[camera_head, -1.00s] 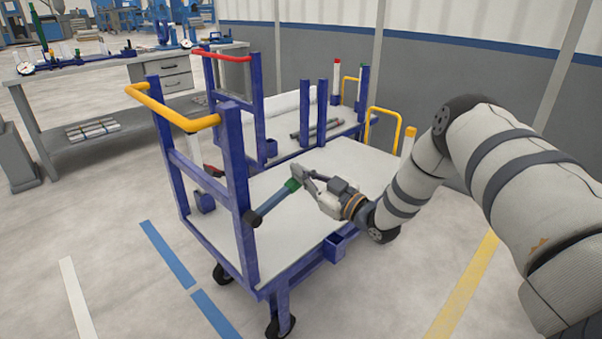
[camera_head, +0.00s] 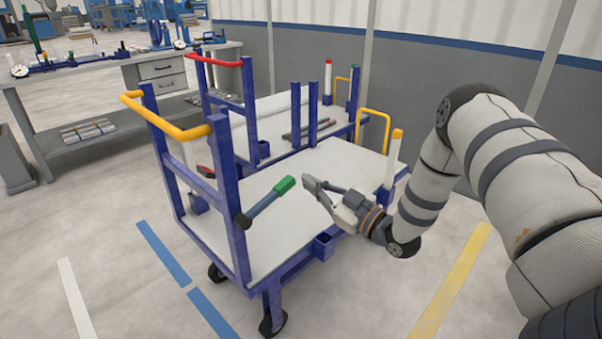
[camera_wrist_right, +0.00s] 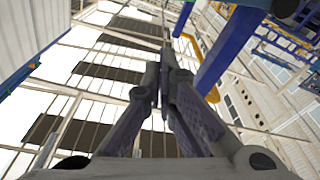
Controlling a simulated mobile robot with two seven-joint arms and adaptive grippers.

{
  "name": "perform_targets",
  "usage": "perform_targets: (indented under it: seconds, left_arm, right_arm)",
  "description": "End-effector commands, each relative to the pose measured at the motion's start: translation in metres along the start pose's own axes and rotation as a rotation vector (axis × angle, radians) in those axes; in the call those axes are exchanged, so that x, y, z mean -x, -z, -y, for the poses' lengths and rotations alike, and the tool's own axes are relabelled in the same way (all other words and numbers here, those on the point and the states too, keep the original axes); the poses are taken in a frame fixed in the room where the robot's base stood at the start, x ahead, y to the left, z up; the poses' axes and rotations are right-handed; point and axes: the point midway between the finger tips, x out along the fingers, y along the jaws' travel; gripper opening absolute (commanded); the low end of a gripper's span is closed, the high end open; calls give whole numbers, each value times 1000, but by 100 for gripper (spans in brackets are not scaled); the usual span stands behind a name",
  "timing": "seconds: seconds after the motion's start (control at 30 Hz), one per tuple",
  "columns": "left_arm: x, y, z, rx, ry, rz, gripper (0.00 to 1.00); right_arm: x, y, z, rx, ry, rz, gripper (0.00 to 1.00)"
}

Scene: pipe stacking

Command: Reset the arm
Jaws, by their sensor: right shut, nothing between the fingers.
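My right gripper (camera_head: 308,181) is shut and empty above the white deck of the near blue cart (camera_head: 330,172). It points left, just right of the green end of a short pipe-like piece (camera_head: 266,201) with a dark lower end, and a gap shows between them. That piece leans over the cart's left part; what supports it is unclear. In the right wrist view, my right gripper's fingers (camera_wrist_right: 165,55) are together with nothing between them. My left gripper is not in view.
The near cart has a yellow handle (camera_head: 165,125) at left and a yellow rail (camera_head: 374,120) at right. A second cart with a red handle (camera_head: 222,62) holds dark pipes (camera_head: 300,132) behind. A grey workbench (camera_head: 100,68) stands at back left. Floor in front is clear.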

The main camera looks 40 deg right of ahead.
Motion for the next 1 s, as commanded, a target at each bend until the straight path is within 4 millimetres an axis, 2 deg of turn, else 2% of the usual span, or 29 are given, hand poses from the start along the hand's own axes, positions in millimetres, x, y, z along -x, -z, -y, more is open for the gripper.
perform_targets:
  seconds: [0.13, 0.53, 0.6, 0.67, 0.77, 0.8, 0.83, 0.87, 0.9, 0.97, 1.0]
  left_arm:
    - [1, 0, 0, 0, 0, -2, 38]
    - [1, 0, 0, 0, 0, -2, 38]
    - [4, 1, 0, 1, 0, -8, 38]
    - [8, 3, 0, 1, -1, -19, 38]
    - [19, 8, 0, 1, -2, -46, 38]
    - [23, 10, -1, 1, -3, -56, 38]
    - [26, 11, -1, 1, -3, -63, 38]
    - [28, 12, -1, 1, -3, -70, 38]
    - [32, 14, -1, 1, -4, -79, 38]
    - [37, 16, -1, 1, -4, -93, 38]
    - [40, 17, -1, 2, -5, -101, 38]
  right_arm:
    - [5, 0, 0, 1, -1, -1, 0]
    - [5, 0, 2, -3, 2, 4, 0]
    - [4, -8, 16, -36, 19, 55, 0]
    - [8, -24, 46, -98, 51, 167, 0]
    - [40, -63, 120, -237, 122, 468, 0]
    - [64, -77, 151, -288, 148, 603, 0]
    - [84, -86, 172, -319, 165, 702, 0]
    - [106, -93, 191, -346, 181, 799, 0]
    - [138, -99, 214, -377, 199, 929, 0]
    - [190, -103, 244, -410, 220, 1123, 0]
    - [227, -102, 260, -423, 229, 1250, 0]
